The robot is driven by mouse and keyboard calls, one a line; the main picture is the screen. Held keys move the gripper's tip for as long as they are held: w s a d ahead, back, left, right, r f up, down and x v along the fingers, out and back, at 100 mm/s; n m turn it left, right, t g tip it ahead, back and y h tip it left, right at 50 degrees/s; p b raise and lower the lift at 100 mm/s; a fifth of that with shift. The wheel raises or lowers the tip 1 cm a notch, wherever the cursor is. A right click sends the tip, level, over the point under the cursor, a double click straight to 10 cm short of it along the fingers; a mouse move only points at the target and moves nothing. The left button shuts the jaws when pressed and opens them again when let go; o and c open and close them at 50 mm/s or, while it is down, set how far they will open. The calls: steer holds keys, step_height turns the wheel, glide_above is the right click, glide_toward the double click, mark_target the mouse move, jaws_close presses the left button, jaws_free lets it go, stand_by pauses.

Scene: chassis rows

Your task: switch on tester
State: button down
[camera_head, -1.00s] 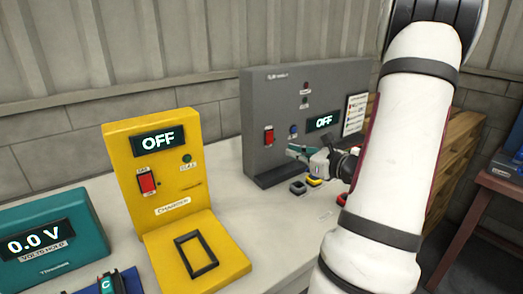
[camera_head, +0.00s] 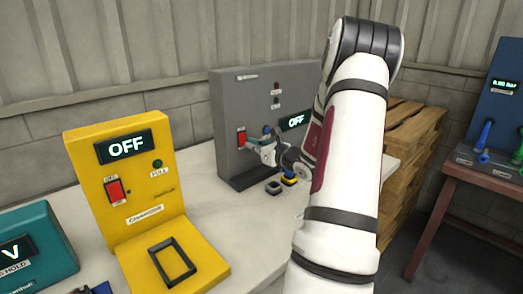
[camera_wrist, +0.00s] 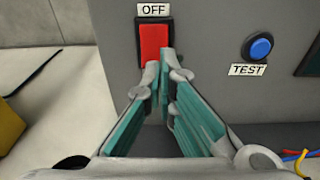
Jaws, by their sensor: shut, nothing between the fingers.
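The tester is a grey upright box (camera_head: 235,105) on the bench, left of my arm in the head view. Its display (camera_head: 295,122) reads OFF. Its red rocker switch (camera_head: 242,138) sits on the front face; in the wrist view the switch (camera_wrist: 154,42) is large, with an OFF label above it. My gripper (camera_wrist: 165,68) is shut and empty, its teal fingertips at the lower part of the switch. I cannot tell whether they touch it. A blue TEST button (camera_wrist: 261,47) is to the right of the switch.
A yellow charger (camera_head: 125,180), also showing OFF, stands at the left front. A teal meter (camera_head: 35,245) is further left. Small dark and yellow parts (camera_head: 274,187) lie below the tester. Wooden pallets (camera_head: 415,135) and a red-brown table (camera_head: 460,180) are at right.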

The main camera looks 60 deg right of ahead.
steer(key=shift+w+d, duration=0.1)
steer(key=shift+w, duration=0.5)
steer(key=shift+f, duration=0.15)
steer(key=b, duration=0.2)
steer(key=w+t+b, duration=0.1)
steer(key=b, duration=0.1)
steer(key=shift+d+f+t, duration=0.1)
steer(key=shift+f+t, duration=0.2)
steer(key=shift+w, duration=0.15)
